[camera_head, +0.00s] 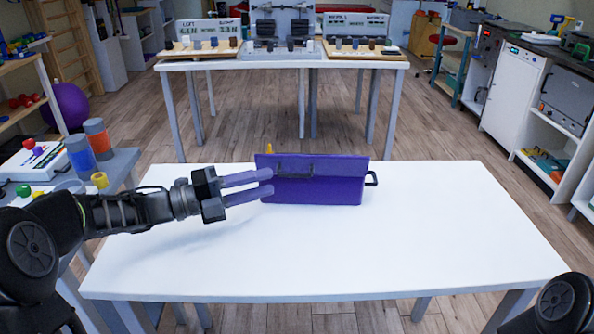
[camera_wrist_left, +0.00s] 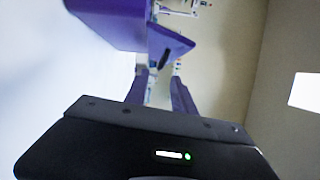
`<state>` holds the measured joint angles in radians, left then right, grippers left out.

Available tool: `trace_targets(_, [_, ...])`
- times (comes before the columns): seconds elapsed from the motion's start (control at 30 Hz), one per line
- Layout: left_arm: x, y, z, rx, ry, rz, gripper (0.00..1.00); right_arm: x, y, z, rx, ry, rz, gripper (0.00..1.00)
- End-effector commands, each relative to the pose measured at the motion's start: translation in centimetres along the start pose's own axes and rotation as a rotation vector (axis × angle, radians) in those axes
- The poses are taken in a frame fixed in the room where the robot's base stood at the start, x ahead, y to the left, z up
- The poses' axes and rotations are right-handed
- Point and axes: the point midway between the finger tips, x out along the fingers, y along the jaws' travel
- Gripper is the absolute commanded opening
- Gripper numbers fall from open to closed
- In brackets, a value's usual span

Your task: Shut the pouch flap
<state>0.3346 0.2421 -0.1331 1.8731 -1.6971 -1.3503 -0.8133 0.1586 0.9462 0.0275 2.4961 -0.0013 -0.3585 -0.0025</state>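The purple pouch (camera_head: 320,192) stands on the white table in front of me. My left gripper (camera_head: 271,182) reaches in from the left. Its two fingers are apart, with the tips at the pouch's left end; contact cannot be told. In the wrist view nothing is clearly held between the fingers (camera_wrist_left: 160,82). My right gripper is out of view.
The white table (camera_head: 330,250) is clear in front and to the right of the pouch. A small yellow piece (camera_head: 268,148) shows behind the pouch's left end. A side table with coloured cylinders (camera_head: 97,138) stands at left. Another table (camera_head: 280,62) stands farther back.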

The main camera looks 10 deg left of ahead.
Motion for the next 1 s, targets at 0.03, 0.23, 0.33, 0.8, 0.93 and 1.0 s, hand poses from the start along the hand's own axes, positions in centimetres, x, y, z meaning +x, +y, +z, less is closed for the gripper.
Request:
trace_targets(0.03, [0.0,0.0,0.0,0.0,0.0,0.0,0.31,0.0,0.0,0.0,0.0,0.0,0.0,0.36])
trace_targets(0.23, [0.8,0.0,0.0,0.0,0.001,0.0,0.31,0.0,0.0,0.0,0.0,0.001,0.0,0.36])
trace_targets(0.33, [1.9,0.0,0.0,0.0,0.002,-0.001,0.31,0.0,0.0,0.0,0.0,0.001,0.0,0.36])
trace_targets(0.8, [7.7,0.0,0.0,0.0,0.0,0.0,0.31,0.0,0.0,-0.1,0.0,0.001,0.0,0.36])
trace_targets(0.93, [7.8,0.0,0.0,0.0,-0.001,0.0,0.31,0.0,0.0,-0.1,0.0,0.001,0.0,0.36])
trace_targets(1.0, [7.8,0.0,0.0,0.0,-0.001,0.0,0.31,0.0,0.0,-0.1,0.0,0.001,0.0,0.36])
